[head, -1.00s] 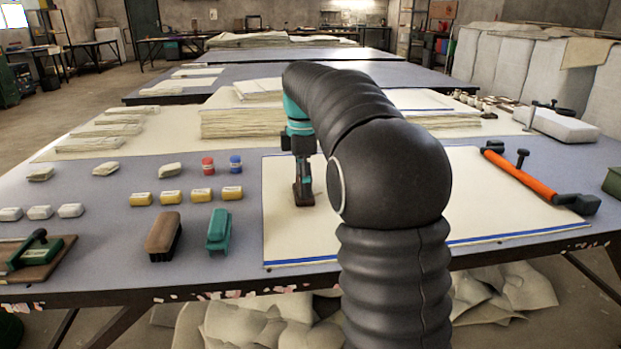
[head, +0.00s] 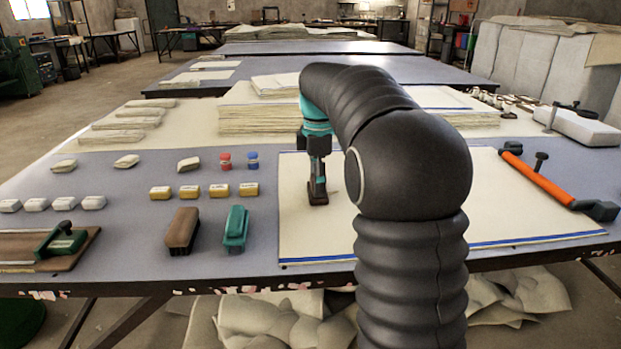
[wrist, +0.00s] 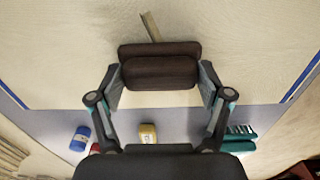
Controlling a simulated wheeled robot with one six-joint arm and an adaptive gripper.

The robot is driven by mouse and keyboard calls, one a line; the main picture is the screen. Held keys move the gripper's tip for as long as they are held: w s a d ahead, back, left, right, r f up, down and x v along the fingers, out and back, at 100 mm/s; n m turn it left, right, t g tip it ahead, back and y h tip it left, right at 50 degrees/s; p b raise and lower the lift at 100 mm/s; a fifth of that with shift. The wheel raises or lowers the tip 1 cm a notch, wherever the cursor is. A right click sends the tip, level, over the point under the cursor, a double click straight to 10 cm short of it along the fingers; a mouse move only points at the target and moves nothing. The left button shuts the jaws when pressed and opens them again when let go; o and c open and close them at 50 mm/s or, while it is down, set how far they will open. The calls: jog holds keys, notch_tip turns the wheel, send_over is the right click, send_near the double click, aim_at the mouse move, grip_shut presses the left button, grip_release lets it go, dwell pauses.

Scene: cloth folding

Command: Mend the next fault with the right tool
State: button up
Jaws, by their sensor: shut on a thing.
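A cream cloth (head: 430,215) with blue edge stripes lies flat on the table. My gripper (head: 318,185) is over its left part, shut on a dark brown block-shaped tool (head: 318,198). In the wrist view the tool (wrist: 160,72) sits between both fingers, low over or on the cloth; I cannot tell if it touches. A short tan strip-like mark (wrist: 150,27) shows on the cloth just beyond the tool; its kind is unclear. A brown brush (head: 182,231) and a teal brush (head: 236,229) stand left of the cloth.
Several yellow blocks (head: 219,191), a red spool (head: 225,161) and a blue spool (head: 252,160) stand left of the cloth. A green-handled tool on a board (head: 60,242) is at far left. An orange-handled tool (head: 540,180) lies at right. Cloth stacks (head: 260,118) stand behind.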

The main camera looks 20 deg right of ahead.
jog(key=shift+s+d+f, duration=0.1)
jog(key=shift+s+d, duration=0.15)
jog(key=shift+d, duration=0.7)
jog(key=shift+s+d+r, duration=0.1)
jog(key=shift+s+d, duration=0.1)
jog(key=shift+d, duration=0.8)
jog(key=shift+s+d+f, duration=0.1)
jog(key=shift+s+d, duration=0.15)
jog(key=shift+d, duration=0.7)
jog(key=shift+w+a, duration=0.35)
jog(key=shift+a, duration=1)
jog(key=shift+w+a, duration=0.3)
jog(key=shift+a, duration=1)
jog(key=shift+w+a, duration=0.35)
jog(key=shift+a, duration=1)
jog(key=shift+d, duration=0.1)
jog(key=shift+s+d+f, duration=0.1)
jog(key=shift+s+d, duration=0.1)
jog(key=shift+d, duration=0.45)
jog(key=shift+s+d+f, duration=0.1)
jog(key=shift+s+d, duration=0.05)
jog(key=shift+d, duration=0.55)
jog(key=shift+s+d, duration=0.2)
jog(key=shift+d, duration=0.45)
jog(key=shift+c, duration=0.4)
jog(key=shift+s+d+r, duration=0.1)
jog(key=shift+s+d, duration=0.15)
jog(key=shift+d, duration=0.75)
jog(key=shift+s+d, duration=0.25)
jog(key=shift+d, duration=0.7)
